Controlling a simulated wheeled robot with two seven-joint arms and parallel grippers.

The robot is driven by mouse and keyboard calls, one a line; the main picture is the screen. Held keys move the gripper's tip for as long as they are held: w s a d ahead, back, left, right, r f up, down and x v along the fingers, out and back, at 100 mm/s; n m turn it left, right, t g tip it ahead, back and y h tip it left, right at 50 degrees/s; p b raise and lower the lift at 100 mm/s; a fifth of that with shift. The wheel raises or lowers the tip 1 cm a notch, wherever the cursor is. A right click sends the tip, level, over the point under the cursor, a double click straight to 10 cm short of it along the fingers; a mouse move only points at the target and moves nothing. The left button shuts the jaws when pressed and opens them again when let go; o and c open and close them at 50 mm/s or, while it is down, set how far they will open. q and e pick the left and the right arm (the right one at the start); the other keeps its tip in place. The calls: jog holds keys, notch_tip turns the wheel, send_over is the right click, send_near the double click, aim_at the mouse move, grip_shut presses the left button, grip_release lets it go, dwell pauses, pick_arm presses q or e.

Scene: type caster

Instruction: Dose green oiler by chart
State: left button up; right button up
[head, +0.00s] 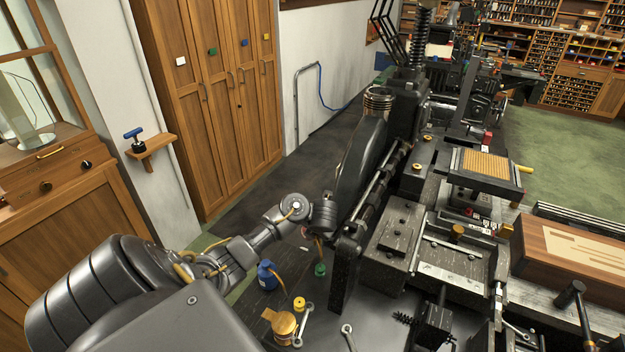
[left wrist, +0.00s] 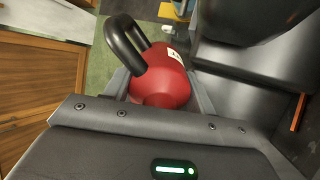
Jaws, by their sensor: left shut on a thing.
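My left gripper (head: 318,224) reaches in from the left, beside the dark machine. In the left wrist view its jaws (left wrist: 162,88) are shut on a red can (left wrist: 165,82) with a black looped handle and a small white label. In the head view the gripper mostly hides the can. A small green-topped oiler (head: 320,269) stands on the dark surface just below the gripper. A blue oiler (head: 267,276) stands to its left and a yellow one (head: 299,304) nearer. I cannot make out a dosing chart. My right gripper is not in view.
The large black machine (head: 362,165) stands close on the right of the gripper. A brass-lidded pot (head: 283,325) and loose wrenches lie at the front. A wooden cabinet (head: 215,95) with coloured tags and a small wall shelf (head: 158,144) stand at the left.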

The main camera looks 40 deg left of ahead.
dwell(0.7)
pick_arm(q)
jog(key=shift+f+b, duration=0.35)
jog(key=shift+f, duration=0.55)
jog(key=shift+r, duration=0.2)
dwell(0.4)
jog(key=shift+r+p, duration=1)
jog(key=shift+p, duration=0.4)
jog(key=shift+f, duration=0.25)
jog(key=shift+f, duration=0.2)
